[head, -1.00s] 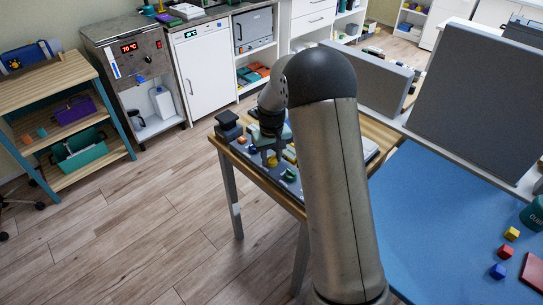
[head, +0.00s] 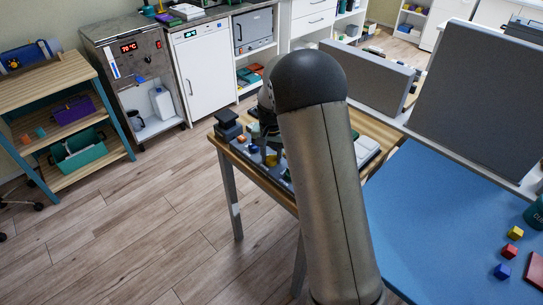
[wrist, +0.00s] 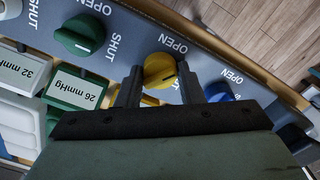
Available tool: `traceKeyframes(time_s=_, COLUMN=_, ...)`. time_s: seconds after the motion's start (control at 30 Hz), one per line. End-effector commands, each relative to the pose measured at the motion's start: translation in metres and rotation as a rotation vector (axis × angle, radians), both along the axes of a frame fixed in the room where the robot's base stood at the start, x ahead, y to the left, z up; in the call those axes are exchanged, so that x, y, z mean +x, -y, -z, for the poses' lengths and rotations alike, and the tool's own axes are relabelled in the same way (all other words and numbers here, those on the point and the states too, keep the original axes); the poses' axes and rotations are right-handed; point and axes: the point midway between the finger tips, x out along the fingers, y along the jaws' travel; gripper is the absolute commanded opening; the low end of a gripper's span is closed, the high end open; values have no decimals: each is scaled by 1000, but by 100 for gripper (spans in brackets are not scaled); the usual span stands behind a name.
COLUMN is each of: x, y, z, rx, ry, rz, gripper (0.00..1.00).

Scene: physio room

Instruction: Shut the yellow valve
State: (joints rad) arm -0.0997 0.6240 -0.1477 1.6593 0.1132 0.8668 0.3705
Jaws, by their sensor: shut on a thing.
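The yellow valve (wrist: 159,70) is a round knob on a dark grey panel (wrist: 215,45) in the wrist view. The word OPEN is printed just above it; its SHUT mark is hidden. My gripper (wrist: 160,84) has one finger on each side of the knob and is shut on it. I cannot tell clearly which way the knob points. In the head view the yellow valve (head: 271,160) is a small yellow spot on the bench, and my gripper is mostly hidden by my own arm.
A green knob (wrist: 79,36) sits left of the yellow one and a blue knob (wrist: 219,91) right. A green-framed 26 mmHg display (wrist: 76,88) is below left. In the head view, the panel lies on a wooden table (head: 243,160); a blue treatment couch (head: 440,215) stands right.

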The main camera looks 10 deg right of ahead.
Motion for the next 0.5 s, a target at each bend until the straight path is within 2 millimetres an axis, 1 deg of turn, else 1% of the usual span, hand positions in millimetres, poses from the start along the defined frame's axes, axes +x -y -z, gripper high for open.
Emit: traceKeyframes(time_s=0.5, x=0, y=0, z=-1, rx=-1, ry=0, rz=487, gripper=11)
